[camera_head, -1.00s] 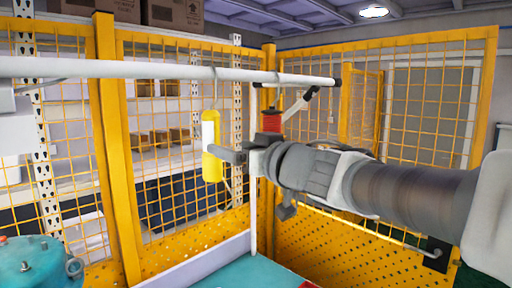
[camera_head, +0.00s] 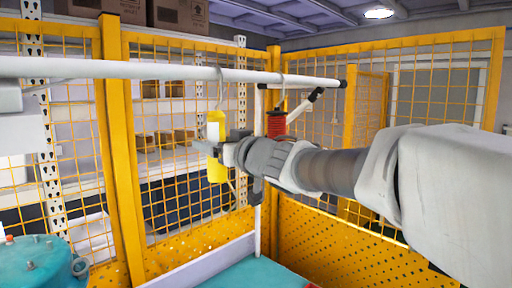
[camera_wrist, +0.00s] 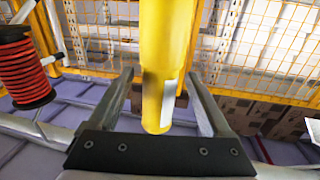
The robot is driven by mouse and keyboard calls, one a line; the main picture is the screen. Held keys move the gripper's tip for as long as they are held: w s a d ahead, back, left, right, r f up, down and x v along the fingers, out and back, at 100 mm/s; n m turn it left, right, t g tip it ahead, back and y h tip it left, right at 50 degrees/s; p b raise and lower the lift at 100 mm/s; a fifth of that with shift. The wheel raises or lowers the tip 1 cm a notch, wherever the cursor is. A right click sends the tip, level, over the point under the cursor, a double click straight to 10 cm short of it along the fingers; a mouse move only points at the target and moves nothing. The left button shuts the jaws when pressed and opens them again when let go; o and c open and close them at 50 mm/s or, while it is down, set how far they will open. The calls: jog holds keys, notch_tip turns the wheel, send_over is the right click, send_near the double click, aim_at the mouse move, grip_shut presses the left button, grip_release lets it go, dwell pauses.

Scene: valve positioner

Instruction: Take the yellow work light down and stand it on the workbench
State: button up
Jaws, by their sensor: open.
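The yellow work light (camera_head: 217,168) is a slim upright body with a pale panel. It hangs by a thin hook from the white horizontal rail (camera_head: 150,70). My gripper (camera_head: 209,147) is at the light's mid-height, and a finger covers part of it in the head view. In the wrist view the light (camera_wrist: 167,45) stands between the two spread fingers of my gripper (camera_wrist: 160,85), with a visible gap on each side. A teal surface (camera_head: 255,273), possibly the workbench top, shows at the bottom below the light.
A red coil (camera_head: 276,124) hangs from the rail just right of my gripper; it also shows in the wrist view (camera_wrist: 24,68). Yellow mesh fencing (camera_head: 185,200) stands behind. A teal vessel (camera_head: 38,263) is at lower left. The space directly under the light looks clear.

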grip_shut()
jog(key=shift+r, duration=0.15)
dwell(0.4)
